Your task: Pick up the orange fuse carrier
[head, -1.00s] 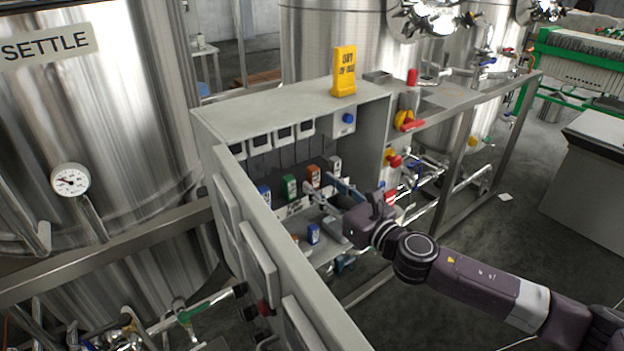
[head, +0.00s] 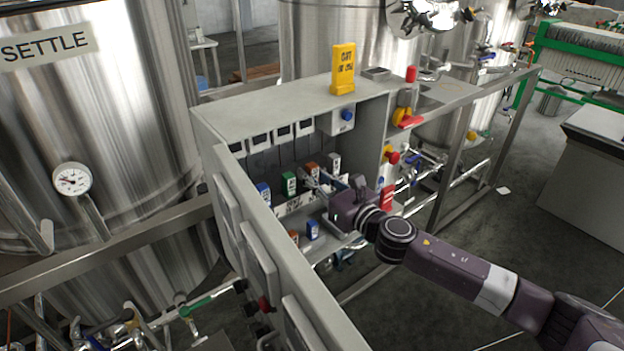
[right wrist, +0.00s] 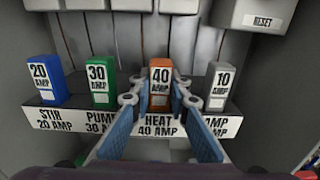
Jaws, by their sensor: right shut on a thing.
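The orange fuse carrier (right wrist: 159,77), marked 40, stands upright in the row above the HEAT 40 AMP label in the right wrist view. It also shows, partly hidden, in the head view (head: 312,169). My right gripper (right wrist: 160,100) reaches into the cabinet, its two blue fingers on either side of the orange carrier's lower part, shut on it. The carrier still sits in its place in the row. In the head view my right gripper (head: 322,182) covers part of the row. My left gripper is not in view.
A blue (right wrist: 45,82), a green (right wrist: 101,84) and a grey carrier (right wrist: 219,87) stand beside the orange one. Loose carriers, one blue (head: 313,230), lie on the cabinet's lower shelf. The open cabinet door (head: 265,250) stands at the left. A yellow sign (head: 343,68) stands on top.

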